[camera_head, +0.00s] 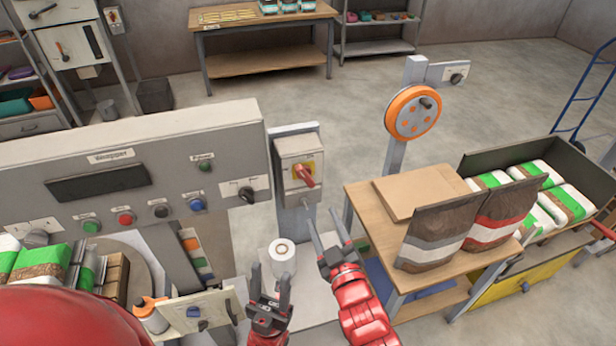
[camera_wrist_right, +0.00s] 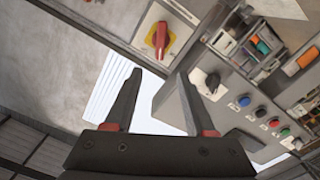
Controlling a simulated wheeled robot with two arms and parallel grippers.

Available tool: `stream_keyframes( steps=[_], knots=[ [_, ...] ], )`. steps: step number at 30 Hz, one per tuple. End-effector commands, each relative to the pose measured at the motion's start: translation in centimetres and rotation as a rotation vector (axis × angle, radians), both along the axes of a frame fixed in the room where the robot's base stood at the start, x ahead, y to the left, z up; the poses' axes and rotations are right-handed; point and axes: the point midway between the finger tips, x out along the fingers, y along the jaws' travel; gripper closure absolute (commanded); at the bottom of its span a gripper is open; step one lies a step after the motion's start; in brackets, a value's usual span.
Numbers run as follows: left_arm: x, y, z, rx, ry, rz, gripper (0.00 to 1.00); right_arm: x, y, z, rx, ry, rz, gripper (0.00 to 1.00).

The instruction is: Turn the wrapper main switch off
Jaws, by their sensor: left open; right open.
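The main switch is a red rotary handle (camera_head: 305,176) on a yellow plate, on the front of a grey box (camera_head: 288,151) to the right of the wrapper's panel (camera_head: 60,150). The handle slants down to the right in the head view. The red handle (camera_wrist_right: 160,38) also shows at the top of the right wrist view, beyond the fingertips. My right gripper (camera_head: 318,209) is open and empty, just below and in front of the switch, apart from it. My left gripper (camera_head: 270,279) is open and empty, lower and to the left, near a white roll.
The wrapper panel carries several coloured buttons and a black knob (camera_head: 246,194). A white roll (camera_head: 282,256) stands below the switch box. A wooden table (camera_head: 365,195) with bags stands to the right, beside a post with an orange wheel (camera_head: 413,112).

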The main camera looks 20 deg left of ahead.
Motion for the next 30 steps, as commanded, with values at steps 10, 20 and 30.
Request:
stream_keyframes(
  steps=[10, 20, 30],
  knots=[
    [0.0, 0.0, 2.9, 0.000, 0.000, 0.000, 0.50, 5.4, 3.6, 0.5, -0.003, 0.000, -0.001, 0.45],
    [0.0, 0.0, 5.0, 0.000, 0.000, 0.000, 0.50, 9.5, 6.5, 0.3, -0.004, 0.002, 0.000, 0.45],
    [0.0, 0.0, 5.9, 0.000, 0.000, 0.000, 0.50, 11.7, 7.9, 0.1, -0.002, 0.000, 0.000, 0.45]
  ],
)
